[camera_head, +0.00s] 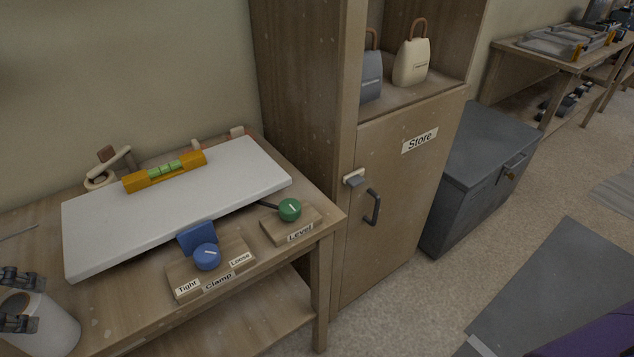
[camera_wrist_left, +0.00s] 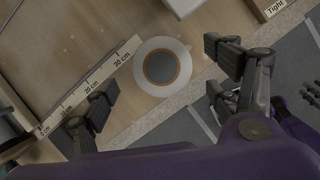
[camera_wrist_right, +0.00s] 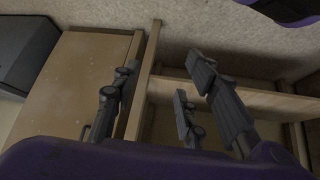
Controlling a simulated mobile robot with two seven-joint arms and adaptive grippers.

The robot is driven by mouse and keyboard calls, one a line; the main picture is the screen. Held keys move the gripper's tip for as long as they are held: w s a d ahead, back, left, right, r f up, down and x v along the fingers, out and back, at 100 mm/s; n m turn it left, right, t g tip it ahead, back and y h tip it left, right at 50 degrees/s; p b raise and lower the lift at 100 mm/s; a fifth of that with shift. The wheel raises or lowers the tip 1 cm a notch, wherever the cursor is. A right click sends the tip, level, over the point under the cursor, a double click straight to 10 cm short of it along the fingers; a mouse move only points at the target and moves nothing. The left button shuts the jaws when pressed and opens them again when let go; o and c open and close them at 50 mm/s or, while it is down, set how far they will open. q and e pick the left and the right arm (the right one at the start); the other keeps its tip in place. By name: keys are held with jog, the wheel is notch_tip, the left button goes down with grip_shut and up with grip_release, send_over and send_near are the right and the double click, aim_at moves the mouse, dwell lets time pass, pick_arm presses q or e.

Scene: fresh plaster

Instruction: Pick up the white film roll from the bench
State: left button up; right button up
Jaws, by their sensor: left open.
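The white film roll (camera_head: 58,326) stands upright on the bench (camera_head: 100,318) at the lower left in the head view. In the left wrist view the roll (camera_wrist_left: 139,67) shows from above as a white ring with a brown core edge and dark hole. My left gripper (camera_wrist_left: 160,68) is open, its fingers on either side of the roll in that view. In the head view its fingers (camera_head: 18,299) overlap the roll's top left part. I cannot tell how far above the roll they are. My right gripper (camera_wrist_right: 163,66) is open and empty, away from the roll.
A ruler strip (camera_wrist_left: 97,84) lies left of the roll. A white board (camera_head: 190,205) with an orange level (camera_head: 141,181) sits behind it. The blue Clamp knob (camera_head: 207,257) and green Level knob (camera_head: 289,209) are to the right, before the Store cabinet (camera_head: 400,180).

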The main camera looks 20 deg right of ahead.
aim_at(10, 312)
pick_arm(q)
jog(key=b+x, duration=0.2)
jog(key=x, duration=0.1)
jog(key=b+x, duration=0.1)
jog(key=x, duration=0.1)
jog(key=shift+s+d+f, duration=0.1)
jog(key=shift+s, duration=0.25)
jog(key=shift+w+f, duration=0.2)
jog(key=shift+f, duration=0.25)
jog(key=shift+c, duration=0.4)
jog(key=c, duration=1.4)
pick_arm(e)
jog(key=f, duration=0.1)
jog(key=s+f, duration=0.1)
jog(key=f, duration=0.1)
jog(key=shift+s+a+f, duration=0.2)
jog(key=shift+a+f, duration=0.05)
